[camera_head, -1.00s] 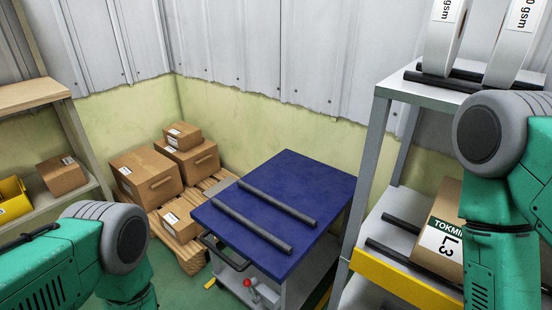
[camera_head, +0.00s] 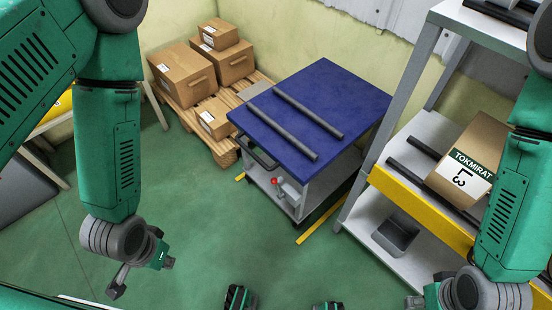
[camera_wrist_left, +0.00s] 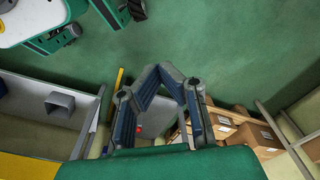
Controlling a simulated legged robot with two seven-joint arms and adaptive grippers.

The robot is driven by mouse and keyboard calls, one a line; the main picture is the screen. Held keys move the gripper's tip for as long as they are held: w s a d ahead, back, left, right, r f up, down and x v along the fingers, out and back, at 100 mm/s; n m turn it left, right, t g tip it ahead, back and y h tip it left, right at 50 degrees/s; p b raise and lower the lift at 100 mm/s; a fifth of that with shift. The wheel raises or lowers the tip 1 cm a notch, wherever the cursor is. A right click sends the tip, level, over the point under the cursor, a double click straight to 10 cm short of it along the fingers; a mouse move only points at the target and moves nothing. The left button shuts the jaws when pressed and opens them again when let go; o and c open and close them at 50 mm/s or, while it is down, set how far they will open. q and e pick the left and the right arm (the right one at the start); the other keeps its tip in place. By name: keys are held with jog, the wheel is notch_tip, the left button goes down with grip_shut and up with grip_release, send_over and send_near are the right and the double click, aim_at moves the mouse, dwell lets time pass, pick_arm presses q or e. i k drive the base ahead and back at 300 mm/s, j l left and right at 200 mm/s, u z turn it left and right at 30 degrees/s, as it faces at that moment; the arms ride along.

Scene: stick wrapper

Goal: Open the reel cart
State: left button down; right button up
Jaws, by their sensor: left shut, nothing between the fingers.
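The reel cart (camera_head: 330,95) has a blue top with two dark bars lying across it, standing on the green floor at the centre of the head view. A dark handle (camera_head: 257,156) is on its near left side, with a red knob (camera_head: 274,181) below. The red knob also shows in the left wrist view (camera_wrist_left: 139,129), between my fingers in the picture; most of the cart is hidden there. My left gripper (camera_wrist_left: 160,72) is shut and empty. In the head view it hangs at lower left, apart from the cart. My right gripper (camera_head: 436,292) shows only partly at the bottom right.
A shelf rack with a yellow beam (camera_head: 420,207), a labelled box (camera_head: 470,160) and a grey bin (camera_head: 396,236) stands right of the cart. Cartons (camera_head: 180,75) on a wooden pallet (camera_head: 222,150) stand behind left. The floor in front of the cart is mostly clear.

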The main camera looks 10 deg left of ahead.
aim_at(306, 126)
jog(key=i+j, duration=0.75)
jog(key=j, duration=0.25)
jog(key=l+z, duration=0.05)
